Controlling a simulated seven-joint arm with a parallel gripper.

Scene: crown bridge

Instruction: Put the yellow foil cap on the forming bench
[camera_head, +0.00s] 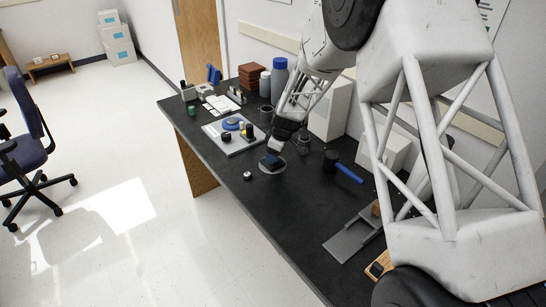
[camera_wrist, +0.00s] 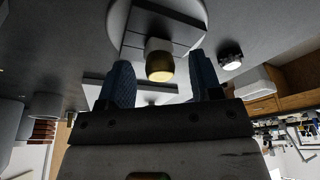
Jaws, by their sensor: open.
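A short round piece with a gold-yellow end and a pale side, which looks like the yellow foil cap (camera_wrist: 160,66), shows between my fingers in the wrist view. It appears to be at a dark grooved block (camera_wrist: 178,30) on a pale round base (camera_wrist: 118,16). My gripper (camera_wrist: 162,76) is open, with one blue finger on each side of the piece and gaps between. In the head view my gripper (camera_head: 272,160) is low over the round base (camera_head: 284,169) and hides the piece. I cannot tell which fixture is the forming bench.
A grey board (camera_head: 236,147) with blue, black and yellow parts lies behind and left. A small black-and-white round part (camera_head: 248,176) is left of my gripper. A blue-handled tool (camera_head: 349,174) and a grey metal fixture (camera_head: 347,242) lie to the right. The front-left black tabletop (camera_head: 270,205) is clear.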

